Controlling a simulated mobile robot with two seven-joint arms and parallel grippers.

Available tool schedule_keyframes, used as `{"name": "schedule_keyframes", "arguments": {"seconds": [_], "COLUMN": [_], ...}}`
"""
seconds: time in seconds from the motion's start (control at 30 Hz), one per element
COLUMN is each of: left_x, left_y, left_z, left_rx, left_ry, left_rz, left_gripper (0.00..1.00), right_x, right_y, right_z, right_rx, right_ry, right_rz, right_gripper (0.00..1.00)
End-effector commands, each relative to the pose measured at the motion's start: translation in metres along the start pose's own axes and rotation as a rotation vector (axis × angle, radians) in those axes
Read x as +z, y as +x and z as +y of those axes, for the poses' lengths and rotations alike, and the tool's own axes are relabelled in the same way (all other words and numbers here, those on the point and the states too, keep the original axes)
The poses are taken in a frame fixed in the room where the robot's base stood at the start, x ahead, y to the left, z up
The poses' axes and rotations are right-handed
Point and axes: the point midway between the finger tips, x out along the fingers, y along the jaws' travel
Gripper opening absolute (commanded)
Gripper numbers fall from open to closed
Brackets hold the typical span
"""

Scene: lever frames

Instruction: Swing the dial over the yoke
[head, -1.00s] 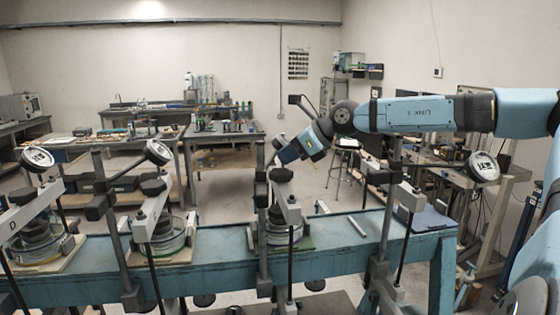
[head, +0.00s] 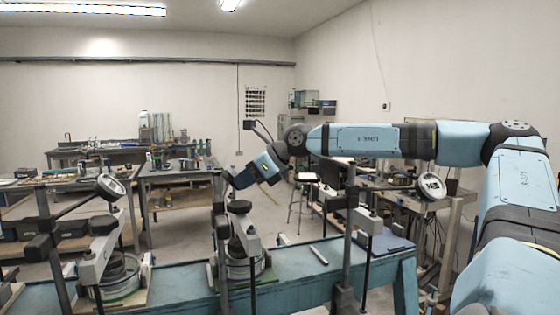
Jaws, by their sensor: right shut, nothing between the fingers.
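Several lever frames stand along the blue bench. The middle frame has a dark post (head: 219,240) and a pale yoke (head: 246,236) over a round cell (head: 238,268). No dial face shows on this frame; my gripper covers the area beside its post top. My right gripper (head: 231,181) reaches in from the right, pointing down and left, beside that post top and above the yoke. Its small dark fingers look closed with nothing in them; contact is unclear. The left frame's dial (head: 110,187) and the right frame's dial (head: 432,185) show white faces. My left gripper is out of view.
The blue bench (head: 290,272) runs across the front, with a pale bar (head: 318,255) lying on it between the middle and right frames. The right frame's post (head: 349,235) stands below my forearm. Side tables with equipment stand behind, with open floor between.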

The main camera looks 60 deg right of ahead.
Motion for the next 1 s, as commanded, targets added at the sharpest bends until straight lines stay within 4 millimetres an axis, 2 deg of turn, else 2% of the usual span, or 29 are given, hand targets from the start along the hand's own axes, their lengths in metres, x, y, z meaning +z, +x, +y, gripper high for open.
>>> {"name": "schedule_keyframes", "arguments": {"seconds": [0.63, 0.8, 1.0], "left_x": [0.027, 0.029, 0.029], "left_y": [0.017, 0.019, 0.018], "left_z": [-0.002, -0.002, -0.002], "left_rx": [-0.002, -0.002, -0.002], "left_ry": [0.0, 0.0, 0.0], "left_rz": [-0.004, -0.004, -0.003], "left_gripper": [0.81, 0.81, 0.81], "right_x": [-0.002, -0.001, -0.001], "right_y": [-0.102, -0.117, -0.12], "right_z": [0.0, 0.0, 0.0], "right_rx": [-0.003, -0.001, 0.0], "right_ry": [0.0, 0.0, 0.001], "right_rz": [-0.005, -0.004, -0.004], "right_gripper": [0.0, 0.0, 0.0]}}
